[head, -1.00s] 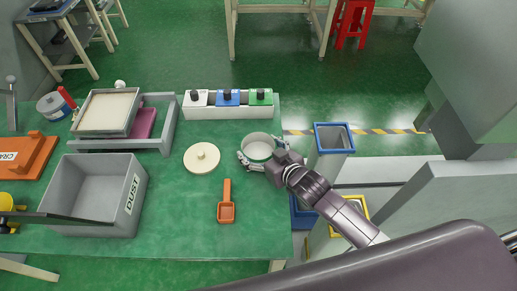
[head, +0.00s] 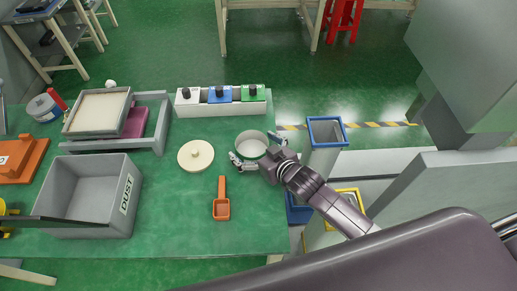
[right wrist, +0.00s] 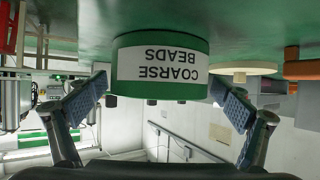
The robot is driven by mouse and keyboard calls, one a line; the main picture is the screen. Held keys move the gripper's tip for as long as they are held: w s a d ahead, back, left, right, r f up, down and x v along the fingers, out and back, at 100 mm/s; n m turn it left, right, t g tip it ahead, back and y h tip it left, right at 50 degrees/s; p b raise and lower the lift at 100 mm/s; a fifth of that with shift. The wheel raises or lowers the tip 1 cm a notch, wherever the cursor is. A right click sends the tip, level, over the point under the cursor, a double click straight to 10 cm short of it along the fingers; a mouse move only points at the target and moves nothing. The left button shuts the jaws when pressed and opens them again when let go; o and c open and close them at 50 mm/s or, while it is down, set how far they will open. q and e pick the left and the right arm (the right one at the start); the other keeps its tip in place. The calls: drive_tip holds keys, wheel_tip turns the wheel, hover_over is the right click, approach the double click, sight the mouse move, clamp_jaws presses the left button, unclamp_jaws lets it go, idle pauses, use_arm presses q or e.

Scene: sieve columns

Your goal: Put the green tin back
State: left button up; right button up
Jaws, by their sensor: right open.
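The green tin (head: 251,145) is a round, open-topped white tin with green bands, upright on the green table near its right edge. In the right wrist view the tin (right wrist: 160,68) appears upside down, with a label reading COARSE BEADS. My right gripper (head: 257,151) comes from the right, with its fingers spread on either side of the tin. In the right wrist view the open gripper (right wrist: 160,88) shows gaps between both fingers and the tin. My left gripper is not in view.
A cream round lid (head: 196,156) and an orange scoop (head: 221,206) lie left of the tin. A grey DUST bin (head: 128,195) and a sieve tray (head: 98,111) are further left. A blue-rimmed bin (head: 326,130) stands beyond the right edge.

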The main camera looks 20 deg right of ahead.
drive_tip(key=v, duration=1.2)
drive_tip(key=shift+b, duration=0.3)
drive_tip(key=shift+s+a+f, duration=0.1)
